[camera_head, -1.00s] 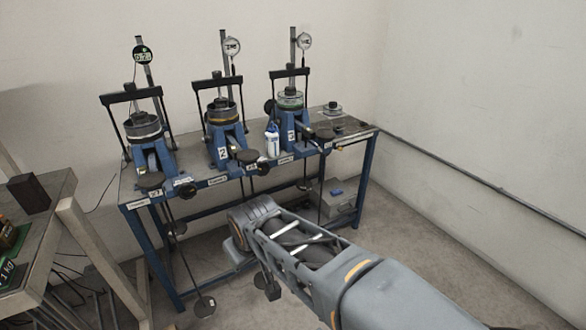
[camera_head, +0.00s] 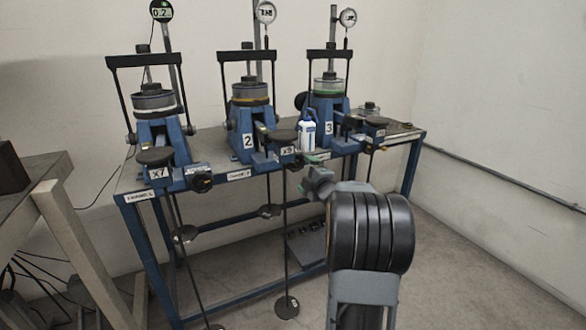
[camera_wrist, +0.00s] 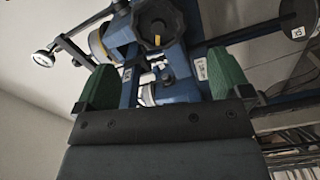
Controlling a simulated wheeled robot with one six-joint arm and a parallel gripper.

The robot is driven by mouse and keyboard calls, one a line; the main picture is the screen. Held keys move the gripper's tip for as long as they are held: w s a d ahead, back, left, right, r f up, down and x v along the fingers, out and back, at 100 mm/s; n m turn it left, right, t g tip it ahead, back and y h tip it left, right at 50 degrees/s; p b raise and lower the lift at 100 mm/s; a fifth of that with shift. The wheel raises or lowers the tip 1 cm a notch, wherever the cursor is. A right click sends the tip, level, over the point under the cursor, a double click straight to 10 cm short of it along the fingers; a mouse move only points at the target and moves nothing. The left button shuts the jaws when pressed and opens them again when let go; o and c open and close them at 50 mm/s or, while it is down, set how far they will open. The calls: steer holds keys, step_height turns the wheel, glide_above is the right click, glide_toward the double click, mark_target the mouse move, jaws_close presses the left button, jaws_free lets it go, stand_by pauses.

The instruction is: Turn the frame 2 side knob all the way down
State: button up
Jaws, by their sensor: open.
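Frame 2 (camera_head: 247,125) is the blue lever frame in the middle of the bench, with a "2" label on its front. In the wrist view a dark lobed knob (camera_wrist: 157,24) with a yellow mark sits on a blue body, beyond the fingertips. It appears to be the frame 2 side knob; in the head view my gripper largely hides that spot. My gripper (camera_head: 316,165) is at the bench's front edge, right of frame 2's weight disc. In the wrist view its green fingers (camera_wrist: 164,66) are spread wide, with nothing gripped between them.
Frame 3 (camera_head: 329,112) stands to the right, with a white-and-blue bottle (camera_head: 307,134) between it and frame 2. Another blue frame (camera_head: 160,130) stands left. Hanging rods and weights fill the space below the bench edge (camera_head: 140,192). Open floor lies to the right.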

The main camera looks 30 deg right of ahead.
mark_target(297, 163)
steer(key=w+p, duration=0.1)
steer(key=w, duration=0.2)
steer(key=w+d+p, duration=0.1)
steer(key=w, duration=0.2)
steer(key=w+p, duration=0.1)
steer(key=w, duration=0.2)
steer(key=shift+d+r+p, duration=0.15)
steer(key=shift+d+p, duration=0.15)
steer(key=shift+d, duration=0.05)
steer(key=shift+f, duration=0.2)
steer(key=shift+c, duration=0.6)
steer(key=shift+r, duration=0.1)
steer(key=c, duration=1.1)
